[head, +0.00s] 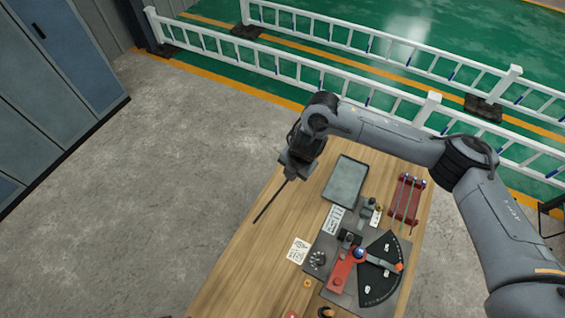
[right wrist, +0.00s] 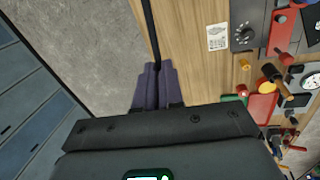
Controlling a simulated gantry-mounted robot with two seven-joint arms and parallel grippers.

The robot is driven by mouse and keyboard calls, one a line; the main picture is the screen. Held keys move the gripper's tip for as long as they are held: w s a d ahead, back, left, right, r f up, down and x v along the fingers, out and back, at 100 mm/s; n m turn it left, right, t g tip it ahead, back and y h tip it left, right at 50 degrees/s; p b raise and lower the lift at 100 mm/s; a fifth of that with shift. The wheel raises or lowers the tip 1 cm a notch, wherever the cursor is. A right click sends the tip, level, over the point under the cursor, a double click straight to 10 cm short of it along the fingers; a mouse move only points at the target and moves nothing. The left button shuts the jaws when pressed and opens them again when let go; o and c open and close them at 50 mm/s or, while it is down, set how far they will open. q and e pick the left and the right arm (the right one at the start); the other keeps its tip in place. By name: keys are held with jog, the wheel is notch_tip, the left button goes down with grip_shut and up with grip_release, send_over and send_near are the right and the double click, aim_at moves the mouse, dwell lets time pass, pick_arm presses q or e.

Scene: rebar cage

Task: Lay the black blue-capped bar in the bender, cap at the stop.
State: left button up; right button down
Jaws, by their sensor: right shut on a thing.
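My right gripper (head: 291,174) is shut on a thin black bar (head: 268,206), held over the left edge of the wooden table. The bar slants down and left in the head view. In the right wrist view the bar (right wrist: 152,35) runs up out of frame from between the purple-grey fingers (right wrist: 154,88). I see no blue cap on the visible part of it. The bender (head: 321,245), with a red lever (head: 340,271), blue knob (head: 359,253) and black angle dial (head: 385,272), lies right of and nearer than the gripper, apart from the bar. My left gripper is out of view.
A grey tray (head: 345,181) lies behind the bender. A red rack (head: 405,201) with bars and blue ends stands at the right. A paper label (head: 299,251) lies left of the bender. Several small tools lie at the near edge. The table's left strip (head: 247,262) is clear.

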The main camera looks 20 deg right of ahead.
jog(key=s+d+f+b, duration=0.2)
jog(key=s+d+f, duration=0.6)
jog(key=d, duration=0.3)
jog(key=s+d+f+n+b, duration=0.1)
jog(key=s+d+f+b, duration=0.1)
jog(key=s+d+f, duration=0.7)
jog(key=shift+s+d+f, duration=0.25)
jog(key=shift+s+d, duration=0.5)
jog(key=shift+d, duration=0.15)
jog(key=shift+w+d, duration=0.1)
notch_tip(320, 180, down, 9)
jog(key=b, duration=0.7)
jog(key=shift+b, duration=0.4)
jog(key=shift+f+b, duration=0.65)
jog(key=shift+f, duration=0.4)
jog(key=shift+f, duration=0.2)
